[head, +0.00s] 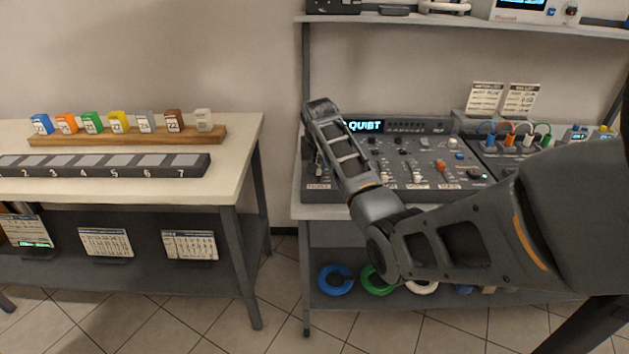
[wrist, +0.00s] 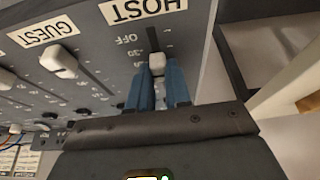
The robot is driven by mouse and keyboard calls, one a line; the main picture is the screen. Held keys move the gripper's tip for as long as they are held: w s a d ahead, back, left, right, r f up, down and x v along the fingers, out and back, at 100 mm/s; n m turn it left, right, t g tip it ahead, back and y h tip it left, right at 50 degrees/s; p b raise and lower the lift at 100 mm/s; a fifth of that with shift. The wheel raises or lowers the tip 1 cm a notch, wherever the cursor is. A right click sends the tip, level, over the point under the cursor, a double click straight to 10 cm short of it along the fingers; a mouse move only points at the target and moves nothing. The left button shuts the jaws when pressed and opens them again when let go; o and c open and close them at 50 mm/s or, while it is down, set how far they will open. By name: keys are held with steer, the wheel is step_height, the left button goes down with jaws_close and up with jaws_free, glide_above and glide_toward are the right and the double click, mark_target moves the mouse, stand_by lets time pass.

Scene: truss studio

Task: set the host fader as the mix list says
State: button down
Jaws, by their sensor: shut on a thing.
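In the wrist view my gripper (wrist: 156,88) has its two blue fingers closed around the pale cap of the host fader (wrist: 157,61). In the head view my forearm and hand cover the left part of the mixer (head: 405,178), so the host fader is hidden there. Two paper cards stand behind the mixer, a left one (head: 485,97) and a right one (head: 520,99); their writing is too small to read.
The guest fader (wrist: 59,61) is beside the host fader in the wrist view. The mixer's display (head: 366,126) reads QUIET. A patch panel with coloured plugs (head: 509,139) is to the right. A white table (head: 245,135) with coloured blocks stands left, past a gap.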

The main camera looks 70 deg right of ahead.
stand_by(0.4)
steer(key=c, duration=1)
jaws_free()
steer(key=shift+d, duration=0.1)
steer(key=shift+c, duration=0.2)
steer(key=v, duration=0.7)
steer(key=shift+r, duration=0.35)
